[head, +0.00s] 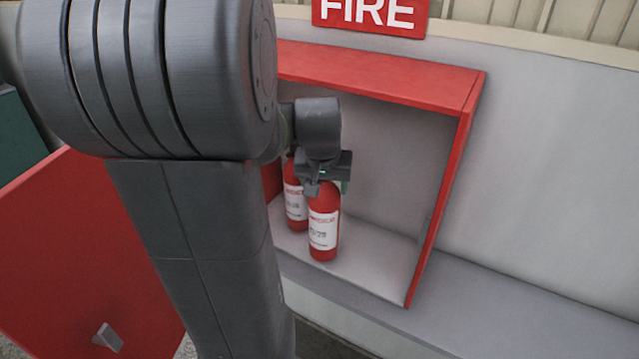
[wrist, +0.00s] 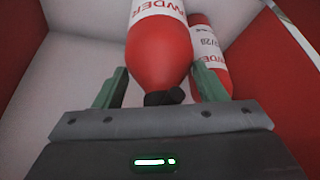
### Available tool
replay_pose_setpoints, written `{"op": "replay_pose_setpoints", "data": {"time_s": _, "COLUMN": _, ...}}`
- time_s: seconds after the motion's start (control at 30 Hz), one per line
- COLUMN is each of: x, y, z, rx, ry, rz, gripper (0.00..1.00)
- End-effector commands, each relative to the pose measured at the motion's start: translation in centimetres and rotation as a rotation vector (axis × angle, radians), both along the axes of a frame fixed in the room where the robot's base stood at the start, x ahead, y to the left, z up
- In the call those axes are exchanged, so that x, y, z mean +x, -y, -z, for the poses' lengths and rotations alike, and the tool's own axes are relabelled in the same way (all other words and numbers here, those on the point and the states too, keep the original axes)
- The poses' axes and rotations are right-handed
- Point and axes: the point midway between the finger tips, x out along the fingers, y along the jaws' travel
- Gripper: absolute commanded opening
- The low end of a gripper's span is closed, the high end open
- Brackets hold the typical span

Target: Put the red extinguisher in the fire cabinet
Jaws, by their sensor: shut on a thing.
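My gripper (head: 325,178) is shut on the neck end of a red extinguisher (head: 323,240) with a white label. The extinguisher is upright at the front of the open fire cabinet (head: 385,78), its base just above or on the cabinet floor; I cannot tell whether it touches. In the wrist view the held extinguisher (wrist: 160,55) lies between the green fingers of my gripper (wrist: 158,85). A second red extinguisher (head: 295,205) stands inside the cabinet, behind and left of the held one. It also shows in the wrist view (wrist: 209,60), close beside.
The cabinet's red door (head: 85,265) hangs open at the left. The right part of the cabinet floor (head: 380,262) is clear. A red FIRE sign (head: 370,14) is above. A grey ledge (head: 500,305) runs along the wall to the right.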

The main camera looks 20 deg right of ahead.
Motion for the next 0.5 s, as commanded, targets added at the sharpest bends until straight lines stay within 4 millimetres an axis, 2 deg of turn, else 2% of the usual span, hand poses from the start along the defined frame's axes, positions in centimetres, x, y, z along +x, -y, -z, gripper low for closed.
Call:
{"op": "replay_pose_setpoints", "data": {"time_s": 0.1, "x": 1.3, "y": 0.7, "z": -0.3, "rx": -0.002, "ry": 0.004, "rz": 0.0, "gripper": 0.0}}
{"op": "replay_pose_setpoints", "data": {"time_s": 0.3, "x": 2.7, "y": 1.4, "z": -0.3, "rx": -0.002, "ry": 0.004, "rz": 0.0, "gripper": 0.0}}
{"op": "replay_pose_setpoints", "data": {"time_s": 0.5, "x": 2.7, "y": 1.4, "z": 1.0, "rx": -0.002, "ry": 0.004, "rz": 0.0, "gripper": 0.0}}
